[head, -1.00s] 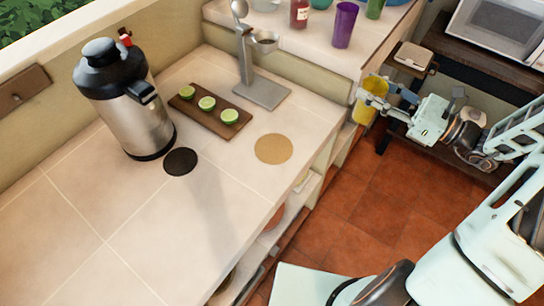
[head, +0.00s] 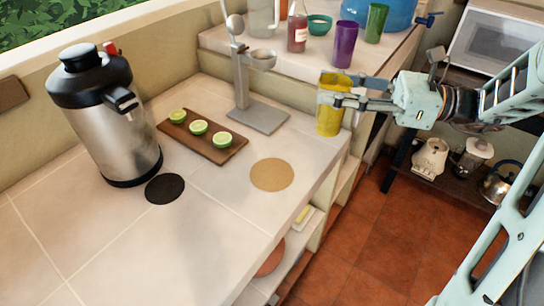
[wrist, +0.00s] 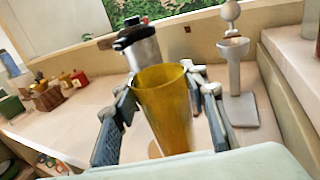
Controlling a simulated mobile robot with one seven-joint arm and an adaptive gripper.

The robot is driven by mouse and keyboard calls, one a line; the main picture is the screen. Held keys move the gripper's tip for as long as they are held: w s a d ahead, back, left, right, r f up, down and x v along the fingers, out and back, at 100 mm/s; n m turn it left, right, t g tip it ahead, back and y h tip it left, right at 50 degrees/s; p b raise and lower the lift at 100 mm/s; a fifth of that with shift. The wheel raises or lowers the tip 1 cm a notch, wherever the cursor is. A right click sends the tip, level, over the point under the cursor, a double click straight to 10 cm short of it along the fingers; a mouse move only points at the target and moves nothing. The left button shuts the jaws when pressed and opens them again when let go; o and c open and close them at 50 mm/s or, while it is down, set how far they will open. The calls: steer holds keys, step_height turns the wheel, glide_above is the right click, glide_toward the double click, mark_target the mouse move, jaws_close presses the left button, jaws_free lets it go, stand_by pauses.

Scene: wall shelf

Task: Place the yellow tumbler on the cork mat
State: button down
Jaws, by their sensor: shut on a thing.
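The yellow tumbler (head: 329,112) is held upright in my gripper (head: 345,92) near the right edge of the counter. My gripper is shut around it, one finger on each side, and the tumbler (wrist: 165,110) also fills the middle of the wrist view. The cork mat (head: 272,175) is a bare tan disc lying on the counter, to the left of and nearer than the tumbler in the head view. In the wrist view a sliver of the mat (wrist: 154,151) seems to show beside the tumbler; most of it is hidden.
A metal stand (head: 258,115) and a wooden board (head: 190,142) with lime halves lie behind the mat. A steel dispenser (head: 115,135) and a black disc (head: 165,189) are at left. A purple tumbler (head: 344,45) and a green tumbler (head: 376,24) stand on the raised ledge.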

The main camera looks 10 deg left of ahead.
steer(key=s+a+f+b, duration=0.3)
steer(key=s+a+f, duration=0.1)
steer(key=a+f, duration=0.6)
steer(key=shift+a+f, duration=0.4)
steer(key=shift+f, duration=0.55)
steer(key=shift+f, duration=0.2)
steer(key=c, duration=1.2)
jaws_free()
steer(key=shift+r, duration=0.15)
